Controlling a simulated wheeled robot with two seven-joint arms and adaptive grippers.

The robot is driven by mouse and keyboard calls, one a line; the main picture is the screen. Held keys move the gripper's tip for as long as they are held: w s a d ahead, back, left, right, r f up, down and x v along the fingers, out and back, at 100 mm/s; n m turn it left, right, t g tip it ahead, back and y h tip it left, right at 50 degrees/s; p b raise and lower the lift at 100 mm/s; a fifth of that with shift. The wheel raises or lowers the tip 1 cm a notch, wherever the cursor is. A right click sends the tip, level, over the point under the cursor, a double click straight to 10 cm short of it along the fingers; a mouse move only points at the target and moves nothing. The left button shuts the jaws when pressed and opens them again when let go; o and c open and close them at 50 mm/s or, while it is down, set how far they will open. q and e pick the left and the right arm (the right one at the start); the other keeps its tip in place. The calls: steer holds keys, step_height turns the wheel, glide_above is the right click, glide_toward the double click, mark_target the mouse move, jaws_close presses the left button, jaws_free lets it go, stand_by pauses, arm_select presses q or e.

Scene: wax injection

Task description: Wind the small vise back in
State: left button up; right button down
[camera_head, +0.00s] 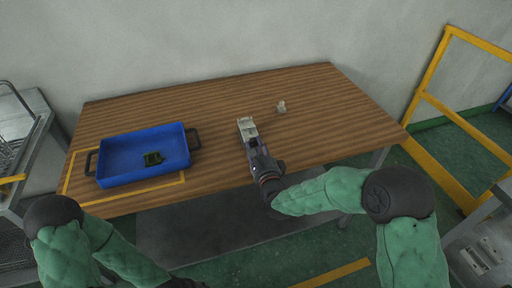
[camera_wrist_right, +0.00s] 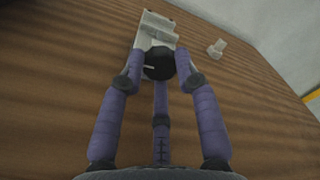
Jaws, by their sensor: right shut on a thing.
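The small vise (camera_head: 247,128) is a light grey block standing on the wooden table near its front middle. In the right wrist view the vise (camera_wrist_right: 157,27) lies straight ahead, with a round black knob (camera_wrist_right: 158,63) on its near end. My right gripper (camera_head: 257,153) is at the vise's near end; its purple fingers (camera_wrist_right: 158,72) are closed around the black knob. The knob is hidden in the head view. My left arm shows at the lower left, but its gripper cannot be made out.
The table's back is clear.

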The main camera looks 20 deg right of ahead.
steer(key=shift+f, duration=0.15)
steer(key=c, duration=0.9)
jaws_free()
steer(key=shift+d, duration=0.1)
steer(key=s, duration=1.2)
steer(key=shift+s, duration=0.1)
